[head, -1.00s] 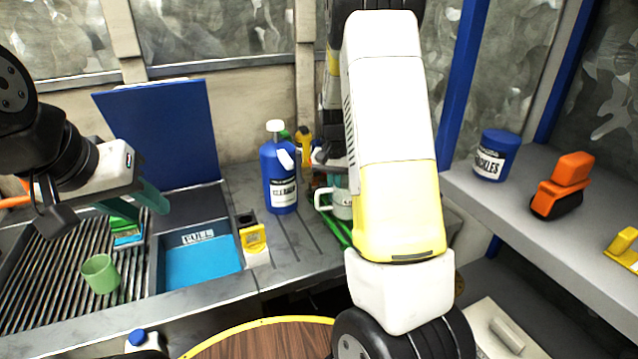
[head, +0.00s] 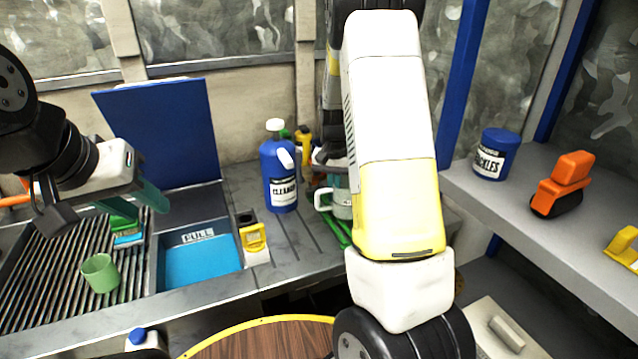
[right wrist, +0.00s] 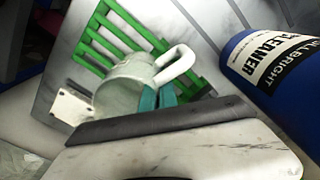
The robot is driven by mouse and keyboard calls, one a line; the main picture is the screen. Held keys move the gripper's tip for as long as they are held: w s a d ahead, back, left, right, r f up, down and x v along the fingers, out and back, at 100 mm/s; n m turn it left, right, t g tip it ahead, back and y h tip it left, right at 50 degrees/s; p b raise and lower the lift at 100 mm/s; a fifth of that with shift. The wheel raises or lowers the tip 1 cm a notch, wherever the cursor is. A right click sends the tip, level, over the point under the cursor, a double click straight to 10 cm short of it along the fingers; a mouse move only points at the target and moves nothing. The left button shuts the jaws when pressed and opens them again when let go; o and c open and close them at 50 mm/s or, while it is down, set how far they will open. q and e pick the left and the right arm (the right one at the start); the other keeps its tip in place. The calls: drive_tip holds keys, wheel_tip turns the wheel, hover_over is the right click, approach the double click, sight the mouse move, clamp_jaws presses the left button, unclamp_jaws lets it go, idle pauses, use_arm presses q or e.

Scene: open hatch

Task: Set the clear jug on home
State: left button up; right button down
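The clear jug (right wrist: 122,84), pale and greyish with a thick white handle, shows in the right wrist view over a green slatted rack (right wrist: 118,32). In the head view the jug (head: 342,204) is partly hidden behind my right arm. My right gripper (right wrist: 158,97) has its teal fingertips close together at the jug's handle side; whether they pinch it is unclear. I cannot tell if the jug touches the rack. My left gripper (head: 135,202) is open and empty above the ribbed drainer at the left. No marking reading "home" is legible.
A blue cleaner bottle (head: 281,176) stands close beside the jug. A green cup (head: 100,272) is on the drainer, by a blue basin (head: 200,262). A yellow-fronted holder (head: 254,240) stands between basin and bottle. The right shelf holds a blue pickles jar (head: 496,154).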

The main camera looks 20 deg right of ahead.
drive_tip(key=shift+f, duration=0.1)
drive_tip(key=c, duration=1.6)
unclamp_jaws()
drive_tip(key=shift+o, duration=0.3)
drive_tip(key=o, duration=0.5)
drive_tip(key=shift+s+a+r, duration=0.1)
drive_tip(key=shift+r, duration=3.4)
drive_tip(key=shift+s, duration=0.1)
